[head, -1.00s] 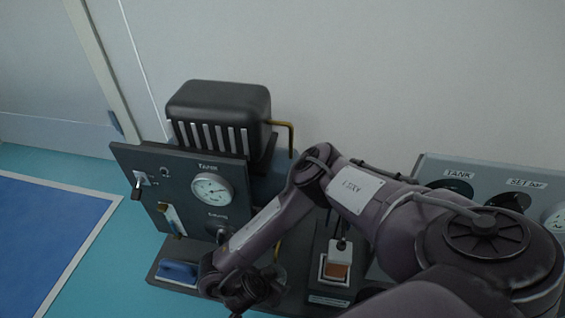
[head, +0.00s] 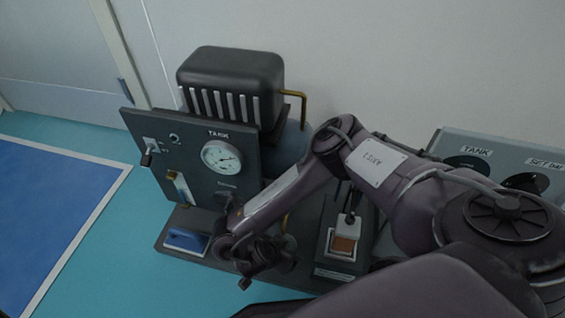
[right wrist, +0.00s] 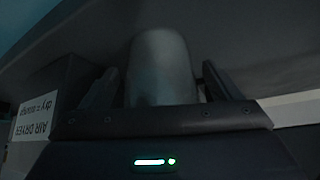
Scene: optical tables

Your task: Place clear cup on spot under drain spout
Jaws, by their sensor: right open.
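My right gripper (head: 262,262) hangs low at the front edge of the machine's dark base in the head view. In the right wrist view its two fingers (right wrist: 160,72) stand apart, open. A smooth grey rounded cylinder (right wrist: 163,68) shows between them, with gaps at both sides. It may be the clear cup, but the dark view does not settle this. I cannot make out a clear cup in the head view. A thin brass piece (head: 285,222) shows behind my right forearm; it may be the drain spout. The spot under it is hidden by my arm. My left gripper is out of view.
A dark panel with a TANK gauge (head: 222,157) stands left of my arm, below a black ribbed housing (head: 230,85). A blue pad (head: 185,240) and an orange switch (head: 344,244) sit on the base. A grey panel (head: 450,143) stands right. The turquoise floor (head: 110,240) is clear at left.

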